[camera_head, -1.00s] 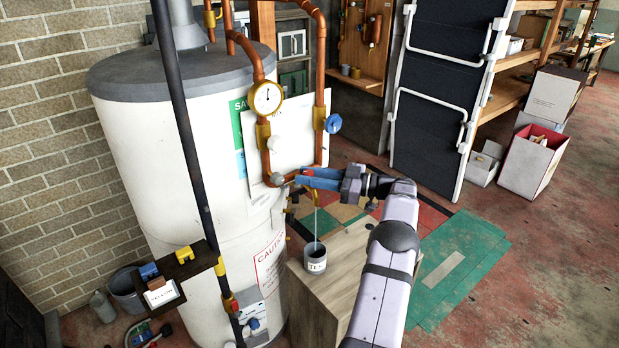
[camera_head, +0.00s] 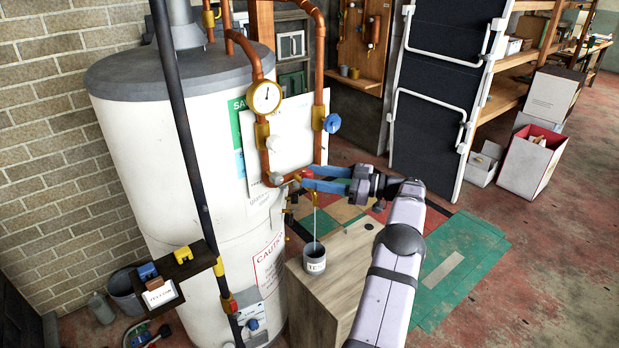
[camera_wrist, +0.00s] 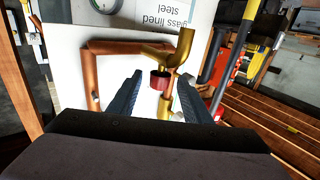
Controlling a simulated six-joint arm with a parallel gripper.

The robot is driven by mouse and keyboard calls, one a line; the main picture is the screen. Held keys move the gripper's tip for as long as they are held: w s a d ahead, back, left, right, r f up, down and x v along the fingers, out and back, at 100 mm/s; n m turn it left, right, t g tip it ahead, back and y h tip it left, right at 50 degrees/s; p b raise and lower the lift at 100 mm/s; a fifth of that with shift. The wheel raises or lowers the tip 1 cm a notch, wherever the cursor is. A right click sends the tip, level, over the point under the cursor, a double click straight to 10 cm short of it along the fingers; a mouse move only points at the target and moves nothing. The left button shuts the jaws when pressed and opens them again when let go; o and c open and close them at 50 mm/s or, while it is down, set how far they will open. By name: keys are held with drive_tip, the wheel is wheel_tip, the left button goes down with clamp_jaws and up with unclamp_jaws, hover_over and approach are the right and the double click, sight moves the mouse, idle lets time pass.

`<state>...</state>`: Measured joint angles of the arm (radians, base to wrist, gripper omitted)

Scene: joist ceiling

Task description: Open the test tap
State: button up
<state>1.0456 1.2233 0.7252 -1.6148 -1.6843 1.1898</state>
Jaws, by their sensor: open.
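The test tap is a brass fitting with a small red handle (camera_head: 307,174) on the copper pipe, in front of the white water heater. In the wrist view its brass body (camera_wrist: 183,50) and the dark red handle (camera_wrist: 160,81) show ahead of my fingers. My gripper (camera_head: 307,178) is open, its blue fingers reaching left to the tap. In the wrist view the red handle lies in line with the gap between the fingertips; whether they touch it I cannot tell.
The cup stands on a wooden box (camera_head: 345,270) below the tap. A pressure gauge (camera_head: 265,97) and a blue valve handle (camera_head: 332,123) sit on the copper pipes above. The white heater (camera_head: 165,150) is close on the left. Open floor lies to the right.

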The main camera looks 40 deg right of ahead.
drive_tip(key=shift+b+v, duration=0.45)
drive_tip(key=shift+v, duration=2.1)
drive_tip(key=shift+r, duration=0.1)
wheel_tip(320, 180, up, 12)
drive_tip(key=a+m+t+p, duration=0.1)
drive_tip(key=a+m+p, duration=0.15)
drive_tip(key=p, duration=0.85)
drive_tip(key=m+t+h, duration=0.3)
drive_tip(key=m+h, duration=0.2)
drive_tip(key=h, duration=0.2)
approach(312, 177)
drive_tip(key=w+a+r, duration=0.1)
drive_tip(key=w+a, duration=0.1)
drive_tip(key=w, duration=0.2)
drive_tip(key=shift+w+d+f+n+g, duration=0.15)
drive_tip(key=shift+d+n+g, duration=0.3)
drive_tip(key=shift+n, duration=0.2)
drive_tip(key=shift+d+f+n, duration=0.1)
drive_tip(key=shift+n, duration=0.4)
